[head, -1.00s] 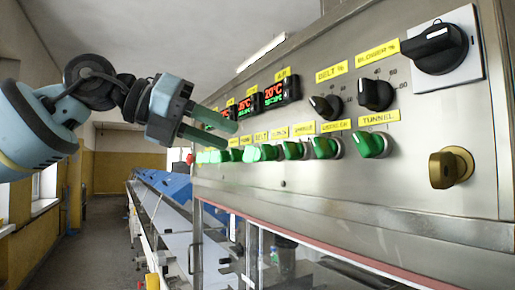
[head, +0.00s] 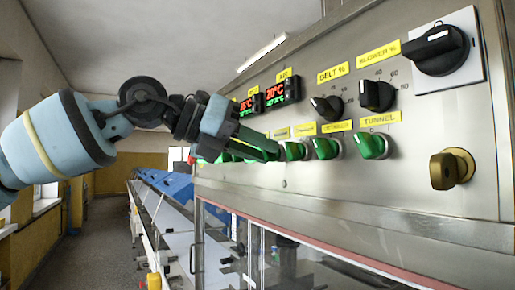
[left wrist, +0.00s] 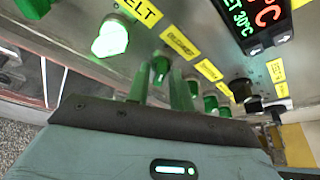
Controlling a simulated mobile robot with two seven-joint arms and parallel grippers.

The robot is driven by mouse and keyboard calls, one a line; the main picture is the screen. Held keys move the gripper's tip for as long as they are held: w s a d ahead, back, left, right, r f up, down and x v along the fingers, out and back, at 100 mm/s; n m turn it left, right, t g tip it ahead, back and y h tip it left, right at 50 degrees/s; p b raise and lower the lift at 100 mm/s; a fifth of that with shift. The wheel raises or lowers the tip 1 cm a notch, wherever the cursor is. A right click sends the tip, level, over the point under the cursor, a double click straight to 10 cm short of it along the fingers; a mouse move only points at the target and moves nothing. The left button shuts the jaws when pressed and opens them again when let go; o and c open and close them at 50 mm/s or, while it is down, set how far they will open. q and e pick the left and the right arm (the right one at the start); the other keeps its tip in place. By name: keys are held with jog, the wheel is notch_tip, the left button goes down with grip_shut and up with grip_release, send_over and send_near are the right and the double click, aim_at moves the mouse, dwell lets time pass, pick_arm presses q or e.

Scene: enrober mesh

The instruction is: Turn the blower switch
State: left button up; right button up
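A row of green switches runs along the lower part of the steel panel. In the left wrist view, one green switch (left wrist: 160,68) sits right of the lit BELT switch (left wrist: 110,40); its yellow label (left wrist: 180,42) is hard to read, so I cannot be sure it is the blower switch. My left gripper (head: 272,152) reaches to the row from the left. In the left wrist view its two green fingers (left wrist: 160,88) are apart, with that switch showing between their tips. I cannot tell whether they touch it. In the head view the gripper hides this switch. My right gripper is not in view.
The green TUNNEL switch (head: 372,145) and another green switch (head: 325,147) stand to the right. Above are black BELT % (head: 326,107) and BLOWER % (head: 376,95) knobs and a red display (head: 282,90). A brass knob (head: 451,168) sits lower right.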

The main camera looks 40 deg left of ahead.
pick_arm(q)
grip_shut()
